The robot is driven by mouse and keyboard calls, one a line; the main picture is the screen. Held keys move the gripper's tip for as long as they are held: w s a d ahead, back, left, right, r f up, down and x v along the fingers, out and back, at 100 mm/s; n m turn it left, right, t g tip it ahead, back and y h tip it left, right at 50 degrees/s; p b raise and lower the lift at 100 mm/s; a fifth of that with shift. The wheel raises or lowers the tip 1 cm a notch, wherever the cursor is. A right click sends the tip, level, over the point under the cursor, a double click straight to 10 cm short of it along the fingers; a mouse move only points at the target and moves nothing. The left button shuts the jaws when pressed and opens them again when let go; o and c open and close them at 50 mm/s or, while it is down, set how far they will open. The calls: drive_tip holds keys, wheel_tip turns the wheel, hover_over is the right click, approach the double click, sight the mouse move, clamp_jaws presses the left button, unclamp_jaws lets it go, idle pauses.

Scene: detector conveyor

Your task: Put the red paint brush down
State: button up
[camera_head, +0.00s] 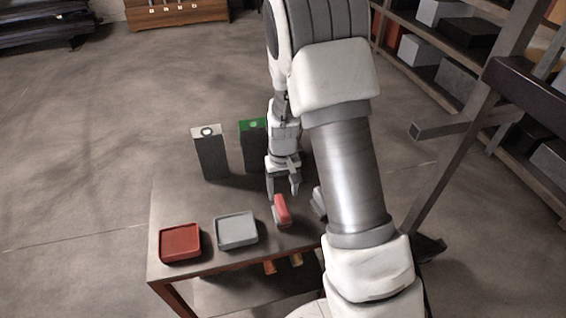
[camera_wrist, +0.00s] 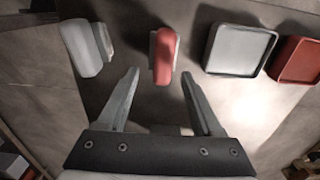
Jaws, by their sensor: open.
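The red paint brush (camera_head: 282,210) rests on the dark table near its front edge, to the right of the grey tray. In the wrist view the red brush (camera_wrist: 164,56) lies beyond the gap between my fingers, in line with it. My gripper (camera_head: 283,190) is over the table beside the brush, pointing down. Its two fingers (camera_wrist: 160,78) are spread wide with nothing held between them. In the head view they look close to the brush; whether they touch it I cannot tell.
A grey tray (camera_head: 237,228) and a red tray (camera_head: 181,240) stand at the table's front left. A grey-white brush (camera_wrist: 80,48) lies on the table, partly behind my arm in the head view. Two dark upright blocks, white-topped (camera_head: 209,155) and green-topped (camera_head: 252,148), stand at the back.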

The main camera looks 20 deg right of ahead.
drive_tip(key=s+r+t, duration=0.1)
drive_tip(key=s+r, duration=0.3)
drive_tip(key=r, duration=0.8)
drive_tip(key=s+r+t, duration=0.1)
drive_tip(key=s+r, duration=0.3)
drive_tip(key=r, duration=0.7)
drive_tip(key=s+r+t, duration=0.3)
drive_tip(key=s+r, duration=0.2)
drive_tip(key=s, duration=0.8)
drive_tip(key=shift+a+r+t, duration=0.2)
drive_tip(key=shift+a+t, duration=0.05)
drive_tip(key=shift+t, duration=0.05)
